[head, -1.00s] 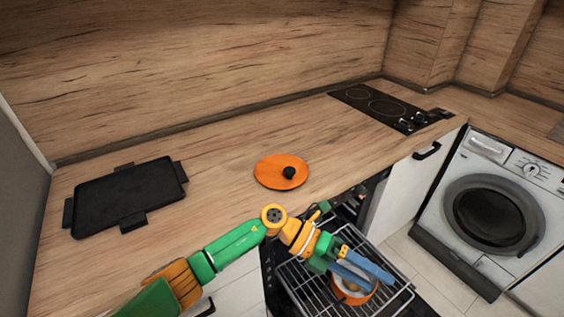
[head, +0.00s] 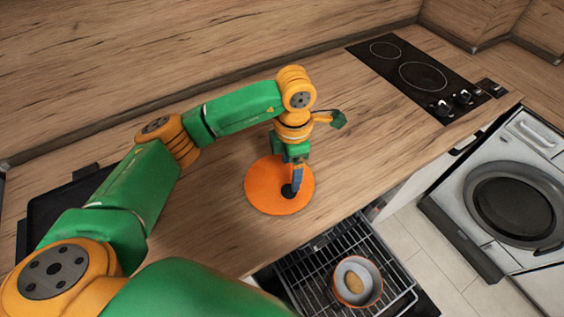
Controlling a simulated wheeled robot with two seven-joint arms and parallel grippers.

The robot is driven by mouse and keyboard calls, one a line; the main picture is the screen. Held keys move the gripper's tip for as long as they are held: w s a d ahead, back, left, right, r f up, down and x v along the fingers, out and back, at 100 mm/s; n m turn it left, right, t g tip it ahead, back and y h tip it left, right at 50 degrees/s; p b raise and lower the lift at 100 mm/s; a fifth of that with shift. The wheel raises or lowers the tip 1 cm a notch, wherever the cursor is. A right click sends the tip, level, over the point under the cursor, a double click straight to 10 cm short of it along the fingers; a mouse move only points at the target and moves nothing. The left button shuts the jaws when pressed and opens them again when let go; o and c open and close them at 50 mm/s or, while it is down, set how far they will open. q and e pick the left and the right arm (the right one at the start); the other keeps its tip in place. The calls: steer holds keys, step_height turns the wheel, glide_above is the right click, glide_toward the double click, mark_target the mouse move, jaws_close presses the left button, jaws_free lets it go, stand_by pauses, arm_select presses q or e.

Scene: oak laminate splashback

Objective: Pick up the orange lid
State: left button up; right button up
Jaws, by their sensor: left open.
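The orange lid (head: 268,194) is a flat round disc with a black knob (head: 288,191) on top. It lies on the wooden worktop near its front edge. The gripper and wrist hide part of the lid's far side. My right gripper is not in view.
An orange pot (head: 356,281) with food inside sits on the oven rack (head: 309,279) below the counter. A black hob (head: 420,75) is at the back right. A black tray (head: 42,208) lies left, partly behind my arm. The worktop right of the lid is clear.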

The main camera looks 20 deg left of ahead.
mark_target(290, 190)
arm_select(q)
steer(key=s, duration=0.1)
steer(key=s+f+p, duration=0.1)
steer(key=s+d+p, duration=0.1)
steer(key=shift+s+f, duration=0.1)
steer(key=shift+f, duration=0.25)
step_height(290, 190, down, 3)
steer(key=shift+a+r, duration=0.1)
steer(key=shift+r, duration=0.05)
steer(key=shift+w+a+f, duration=0.15)
steer(key=shift+w+f, duration=0.2)
steer(key=shift+w, duration=0.25)
steer(key=shift+c, duration=1.3)
steer(key=shift+s+r, duration=0.15)
steer(key=shift+s, duration=0.15)
jaws_close()
steer(key=shift+w, duration=0.1)
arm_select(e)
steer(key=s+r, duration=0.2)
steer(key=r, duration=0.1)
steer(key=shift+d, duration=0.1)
